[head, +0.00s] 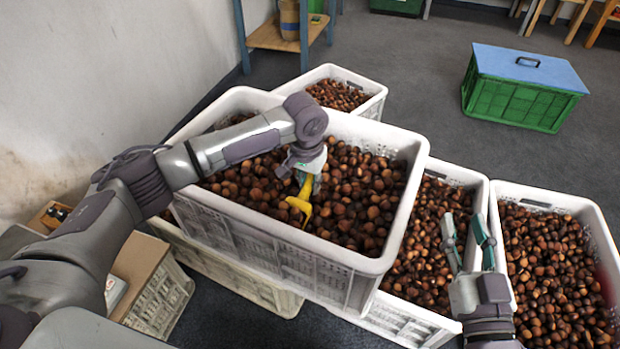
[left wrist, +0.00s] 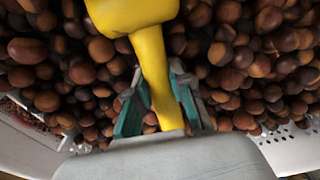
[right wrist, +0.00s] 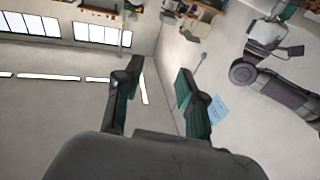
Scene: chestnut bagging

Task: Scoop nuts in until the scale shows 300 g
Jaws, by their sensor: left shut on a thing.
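A yellow scoop (head: 299,204) is in my left gripper (head: 308,180), over the chestnuts in the large raised white crate (head: 270,240). In the left wrist view the scoop's yellow handle (left wrist: 155,80) runs between the teal fingers, which are shut on it. The scoop's head is close to the nuts (left wrist: 235,60); whether it holds any is not clear. My right gripper (head: 467,232) is open and empty, above a lower crate of chestnuts (head: 420,265). In the right wrist view its fingers (right wrist: 158,88) stand apart. No scale reading can be made out.
Another nut crate (head: 555,275) stands at the right and a smaller one (head: 345,95) behind. A brown box top (head: 140,265) with a small white item (head: 114,290) is at the lower left, partly behind my left arm. A green box with blue lid (head: 525,90) stands on open floor.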

